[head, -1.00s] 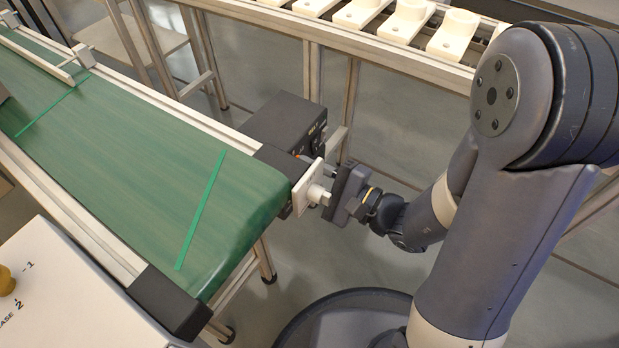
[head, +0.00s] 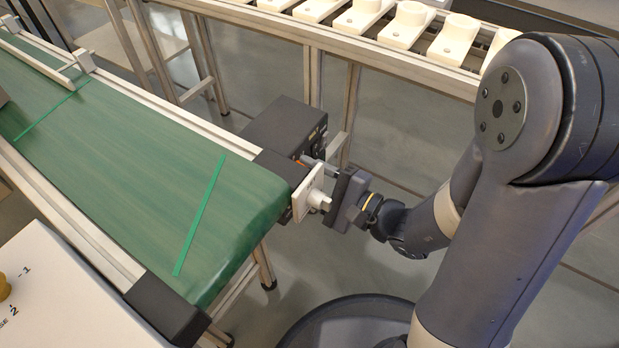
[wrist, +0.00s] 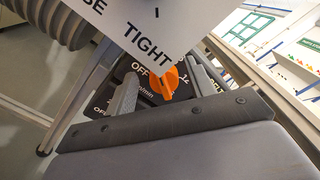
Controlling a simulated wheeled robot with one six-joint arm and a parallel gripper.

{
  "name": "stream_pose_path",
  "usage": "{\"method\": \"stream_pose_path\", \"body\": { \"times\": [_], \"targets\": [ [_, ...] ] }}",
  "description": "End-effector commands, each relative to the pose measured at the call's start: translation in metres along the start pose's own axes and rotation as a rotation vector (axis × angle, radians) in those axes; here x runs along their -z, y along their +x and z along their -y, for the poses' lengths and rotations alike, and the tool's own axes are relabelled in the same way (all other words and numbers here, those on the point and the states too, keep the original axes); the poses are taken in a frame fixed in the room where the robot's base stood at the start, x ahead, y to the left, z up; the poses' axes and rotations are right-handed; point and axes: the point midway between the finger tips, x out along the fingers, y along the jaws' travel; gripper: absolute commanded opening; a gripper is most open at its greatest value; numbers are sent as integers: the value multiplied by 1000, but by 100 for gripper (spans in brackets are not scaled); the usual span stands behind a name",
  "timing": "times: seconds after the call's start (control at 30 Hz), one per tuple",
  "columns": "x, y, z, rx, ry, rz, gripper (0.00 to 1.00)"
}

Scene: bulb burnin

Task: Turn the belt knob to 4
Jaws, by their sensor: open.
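The belt knob (wrist: 165,83) is orange and sits on a black panel with white printing, including "OFF", "12" and "m/min", in the wrist view. I cannot read its setting. My gripper (wrist: 163,88) is open, its two fingers on either side of the knob in that view; I cannot tell whether they touch it. In the head view my gripper (head: 326,182) is beside the belt's end, one finger reaching towards the black control box (head: 283,122). The knob is mostly hidden there, with only a bit of orange showing.
The green belt (head: 130,170) lies left. A rack of white cup-shaped holders (head: 400,22) stands behind.

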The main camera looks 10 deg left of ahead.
Motion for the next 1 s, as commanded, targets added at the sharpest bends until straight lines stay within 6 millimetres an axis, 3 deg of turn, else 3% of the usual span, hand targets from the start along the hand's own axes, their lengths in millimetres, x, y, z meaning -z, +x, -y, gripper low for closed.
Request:
{"method": "stream_pose_path", "body": {
  "times": [0.27, 1.0],
  "targets": [
    [1, -8, 1, 2, 0, -3, 52],
    [1, -88, 1, 3, 1, -5, 52]
  ]
}}
